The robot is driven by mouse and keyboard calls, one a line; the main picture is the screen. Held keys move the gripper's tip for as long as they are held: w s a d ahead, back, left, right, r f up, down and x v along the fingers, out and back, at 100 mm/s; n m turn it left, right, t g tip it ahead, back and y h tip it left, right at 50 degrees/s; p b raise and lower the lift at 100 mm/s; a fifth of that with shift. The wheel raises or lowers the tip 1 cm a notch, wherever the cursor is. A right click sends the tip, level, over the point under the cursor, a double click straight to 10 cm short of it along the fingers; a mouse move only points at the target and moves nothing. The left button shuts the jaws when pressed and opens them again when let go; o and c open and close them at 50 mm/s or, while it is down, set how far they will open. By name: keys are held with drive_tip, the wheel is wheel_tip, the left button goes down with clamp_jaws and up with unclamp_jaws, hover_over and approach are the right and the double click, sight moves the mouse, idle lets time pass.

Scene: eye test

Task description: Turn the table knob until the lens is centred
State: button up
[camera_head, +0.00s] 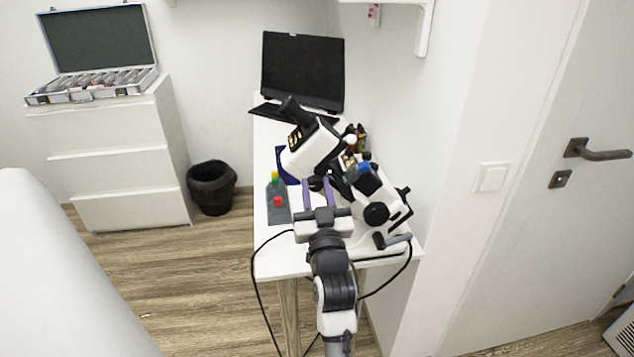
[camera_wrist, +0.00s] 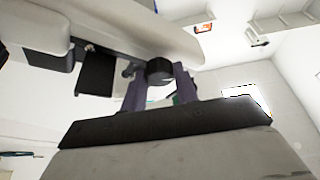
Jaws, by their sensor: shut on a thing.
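A white and black eye-test instrument (camera_head: 318,143) stands tilted on the white table. My gripper (camera_head: 318,185) reaches it from the front, with its two purple fingers pointing at its underside. In the wrist view the fingers (camera_wrist: 160,82) are shut on a small dark round knob (camera_wrist: 159,70) beneath the instrument's pale body. A larger black knob (camera_head: 376,214) sits on the instrument's right side, apart from my gripper. I cannot make out the lens or whether it is centred.
An open laptop (camera_head: 303,72) stands at the table's back. A black bin (camera_head: 212,187) and a white drawer unit (camera_head: 115,155) with an open case (camera_head: 97,55) are left. The wall closes the right side.

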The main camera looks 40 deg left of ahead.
drive_tip(key=o, duration=1)
drive_tip(key=shift+c, duration=0.2)
drive_tip(key=b+v, duration=0.5)
drive_tip(key=v, duration=0.8)
drive_tip(key=shift+s+d+f, duration=0.15)
drive_tip(key=shift+s+d, duration=0.1)
drive_tip(key=shift+d, duration=0.05)
